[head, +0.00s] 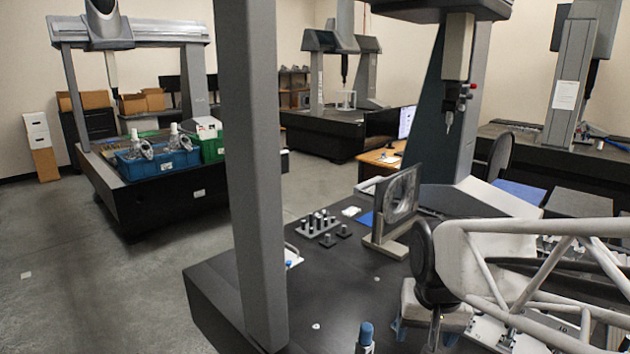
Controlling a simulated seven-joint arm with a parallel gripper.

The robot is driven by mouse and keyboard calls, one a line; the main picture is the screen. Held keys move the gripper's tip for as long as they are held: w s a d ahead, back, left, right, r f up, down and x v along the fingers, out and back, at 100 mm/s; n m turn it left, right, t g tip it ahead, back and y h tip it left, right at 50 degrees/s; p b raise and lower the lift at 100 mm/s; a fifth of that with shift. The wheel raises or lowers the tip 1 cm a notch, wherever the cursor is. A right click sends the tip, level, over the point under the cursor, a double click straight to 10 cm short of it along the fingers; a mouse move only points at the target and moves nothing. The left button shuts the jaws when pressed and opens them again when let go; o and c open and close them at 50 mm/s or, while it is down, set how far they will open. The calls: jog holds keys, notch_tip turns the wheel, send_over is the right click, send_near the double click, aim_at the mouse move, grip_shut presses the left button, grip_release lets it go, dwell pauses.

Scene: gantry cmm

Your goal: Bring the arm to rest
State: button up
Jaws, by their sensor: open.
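I cannot make out my gripper or any clear part of my arm in the head view. The black granite table (345,284) of the nearest measuring machine fills the lower middle. A blue-topped cylinder (366,335) stands at the bottom edge, its lower part cut off. The machine's probe head (450,112) hangs above the table at the upper right.
A grey column (250,180) rises at the table's left. A pin rack (317,228) and a framed dark panel (396,205) stand on the table. A pale tubular frame (540,265) crowds the right. The floor (90,270) at left is open.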

jog(key=s+r+n, duration=0.1)
jog(key=s+n, duration=0.1)
jog(key=s, duration=0.6)
jog(key=shift+s+d+t, duration=0.25)
jog(key=shift+s+t, duration=0.05)
jog(key=shift+s, duration=0.05)
dwell(0.8)
